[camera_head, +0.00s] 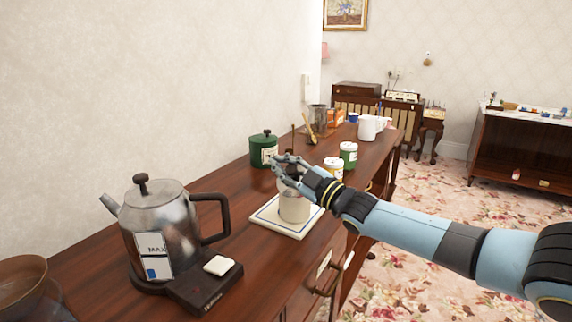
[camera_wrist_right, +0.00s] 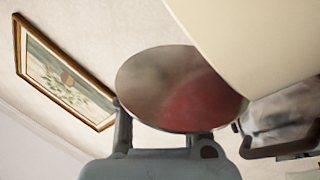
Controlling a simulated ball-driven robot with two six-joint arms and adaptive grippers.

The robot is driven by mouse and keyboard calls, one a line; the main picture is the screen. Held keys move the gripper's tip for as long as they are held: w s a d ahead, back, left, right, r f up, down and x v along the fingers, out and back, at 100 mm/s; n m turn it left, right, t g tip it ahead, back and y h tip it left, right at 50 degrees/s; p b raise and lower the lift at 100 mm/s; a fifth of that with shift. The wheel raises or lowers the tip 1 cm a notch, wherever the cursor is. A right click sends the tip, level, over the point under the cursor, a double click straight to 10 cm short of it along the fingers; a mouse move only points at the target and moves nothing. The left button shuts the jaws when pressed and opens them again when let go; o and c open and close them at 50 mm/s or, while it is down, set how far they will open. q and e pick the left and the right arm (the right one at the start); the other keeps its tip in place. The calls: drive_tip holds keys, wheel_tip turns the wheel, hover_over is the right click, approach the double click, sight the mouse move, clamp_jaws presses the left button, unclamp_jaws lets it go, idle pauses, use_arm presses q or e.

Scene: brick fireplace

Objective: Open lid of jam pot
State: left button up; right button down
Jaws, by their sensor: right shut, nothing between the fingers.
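A pale pot (camera_head: 294,207), which looks like the jam pot, stands upright on a white tile with a dark border (camera_head: 262,217) on the wooden sideboard. My right gripper (camera_head: 281,166) is at the pot's top, with its fingers shut and empty. In the right wrist view, a round, shiny disc with a reddish patch (camera_wrist_right: 178,88), perhaps the lid, is tilted in front of the fingers and hides their tips. The pot's cream wall (camera_wrist_right: 255,40) fills the upper right there. Whether the disc touches the fingers cannot be told. My left gripper is not in view.
A metal kettle (camera_head: 160,235) stands at the near left. Behind the pot are a green canister (camera_head: 263,150) and two small lidded jars (camera_head: 348,154). White mugs (camera_head: 368,128) stand farther back. The sideboard's right edge lies under my right arm.

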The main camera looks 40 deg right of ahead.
drive_tip(key=n, duration=0.1)
drive_tip(key=a+n+y, duration=0.1)
drive_tip(key=n, duration=0.1)
drive_tip(key=s+a+n+b, duration=0.1)
drive_tip(key=shift+f, duration=0.4)
drive_tip(key=shift+s+a+f+n+y+b, duration=0.1)
drive_tip(key=shift+a+n+y+b, duration=0.2)
drive_tip(key=shift+n, duration=0.6)
drive_tip(key=shift+s+a+f+n+y+b, duration=0.15)
drive_tip(key=shift+a+n+y, duration=0.3)
drive_tip(key=shift+n, duration=0.45)
drive_tip(key=shift+w+a+f+n+y+b, duration=0.1)
drive_tip(key=shift+a+n+y+b, duration=0.25)
drive_tip(key=shift+n, duration=0.55)
drive_tip(key=c, duration=2)
unclamp_jaws()
drive_tip(key=shift+c, duration=0.2)
drive_tip(key=o, duration=0.7)
drive_tip(key=shift+d, duration=0.3)
drive_tip(key=shift+o, duration=1)
drive_tip(key=shift+r, duration=0.1)
drive_tip(key=shift+o, duration=0.4)
drive_tip(key=shift+a+r, duration=0.15)
